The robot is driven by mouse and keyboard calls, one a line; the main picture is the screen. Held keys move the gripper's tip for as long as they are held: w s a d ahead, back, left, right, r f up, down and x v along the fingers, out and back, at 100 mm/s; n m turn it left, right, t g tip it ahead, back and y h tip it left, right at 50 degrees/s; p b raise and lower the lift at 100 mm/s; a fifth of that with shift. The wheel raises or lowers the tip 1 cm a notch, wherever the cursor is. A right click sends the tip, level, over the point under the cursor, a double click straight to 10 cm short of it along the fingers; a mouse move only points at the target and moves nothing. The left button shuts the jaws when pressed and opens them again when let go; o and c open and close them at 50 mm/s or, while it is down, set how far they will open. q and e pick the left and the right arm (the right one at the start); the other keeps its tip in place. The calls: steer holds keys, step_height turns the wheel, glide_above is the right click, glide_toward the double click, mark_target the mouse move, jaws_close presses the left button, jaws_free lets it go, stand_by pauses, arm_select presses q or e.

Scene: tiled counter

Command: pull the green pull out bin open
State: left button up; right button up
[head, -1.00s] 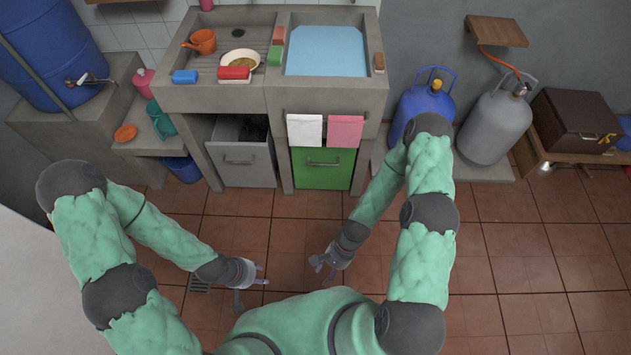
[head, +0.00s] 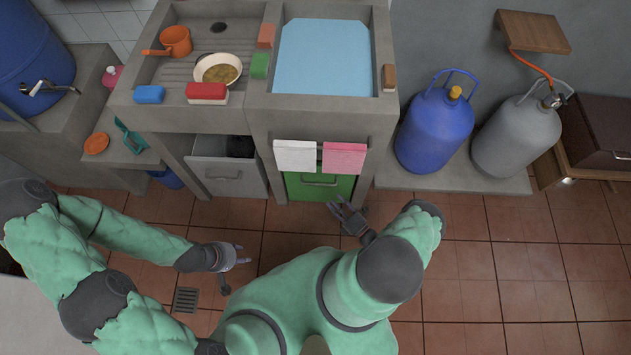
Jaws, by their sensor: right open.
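The green pull out bin (head: 306,188) sits under the sink counter, its front flush with the counter as far as I can see. Its bar handle (head: 320,183) runs across the upper front. White and pink towels hang just above and cover its top edge. My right gripper (head: 347,213) is open and empty, in front of the bin's lower right side, close to it; I cannot tell whether it touches. My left gripper (head: 232,268) is empty, with its fingers apart, over the floor well in front of the counter and to the left of the bin.
A grey bin (head: 225,172) to the left stands partly open with dark contents. The white towel (head: 294,156) and pink towel (head: 344,158) hang from a rail. A blue gas cylinder (head: 433,130) stands right of the counter. The tiled floor in front is clear.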

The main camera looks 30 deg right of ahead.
mark_target(319, 184)
steer(key=x, duration=1)
steer(key=shift+w+d+b, duration=0.1)
steer(key=shift+w+b, duration=0.2)
steer(key=shift+w, duration=0.05)
jaws_close()
